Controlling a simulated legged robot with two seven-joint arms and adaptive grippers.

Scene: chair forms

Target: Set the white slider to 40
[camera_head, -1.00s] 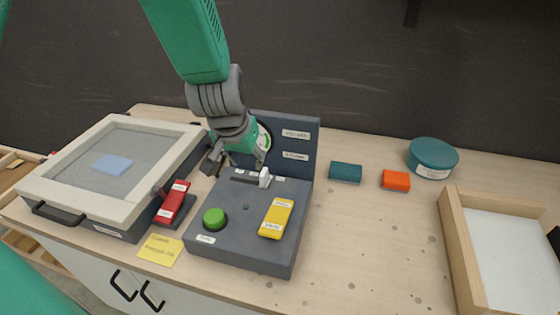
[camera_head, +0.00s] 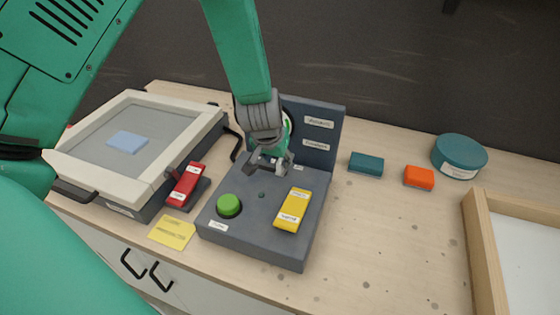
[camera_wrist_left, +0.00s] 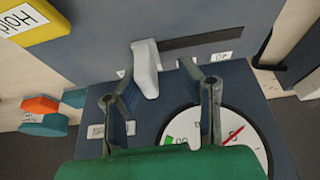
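The white slider (camera_wrist_left: 147,68) sits at one end of its dark slot (camera_wrist_left: 200,40) on the grey control box (camera_head: 265,247). A label reading 40 (camera_wrist_left: 221,57) is beside the slot, to the right of the slider in the wrist view. My left gripper (camera_head: 268,167) is over the back of the box in the head view and hides most of the slot and slider. In the wrist view the left gripper (camera_wrist_left: 157,70) is open, with the slider between its fingertips; I cannot tell whether either finger touches it. My right gripper is not in view.
The box carries a green button (camera_head: 228,205), a yellow switch (camera_head: 293,209) and an upright panel (camera_head: 325,135) with a dial (camera_wrist_left: 228,128). A red lever (camera_head: 187,185) and a framed tray (camera_head: 95,190) are at left.

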